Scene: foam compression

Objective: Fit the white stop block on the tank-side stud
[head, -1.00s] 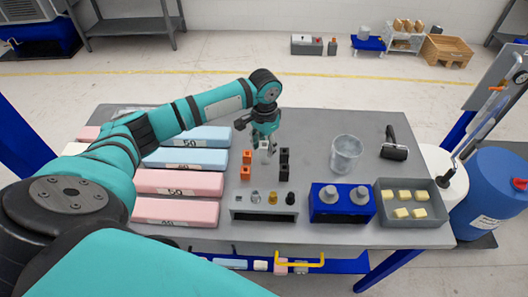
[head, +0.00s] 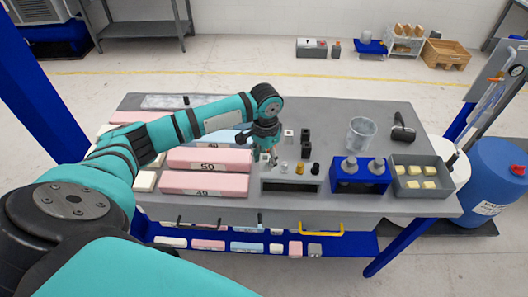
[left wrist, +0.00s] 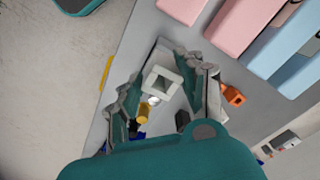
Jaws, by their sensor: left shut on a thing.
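My left gripper (head: 266,154) is shut on a white stop block (left wrist: 162,82), a square piece with a square hole, held between its fingertips in the left wrist view. In the head view it hangs just left of and above the grey rack (head: 290,187). Another white block (head: 289,133) stands behind, beside the black blocks. The rack carries small silver (head: 284,168), brass (head: 300,168) and black (head: 316,168) pieces. I cannot tell which piece, if any, is the tank-side stud. My right gripper is not in view.
The blue stand (head: 360,182) with two grey pieces is right of the rack, then a grey tray (head: 420,178) of yellow blocks. A clear beaker (head: 360,134) stands behind. Pink and blue foam bars (head: 205,184) fill the left. An orange block (left wrist: 233,95) shows in the left wrist view.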

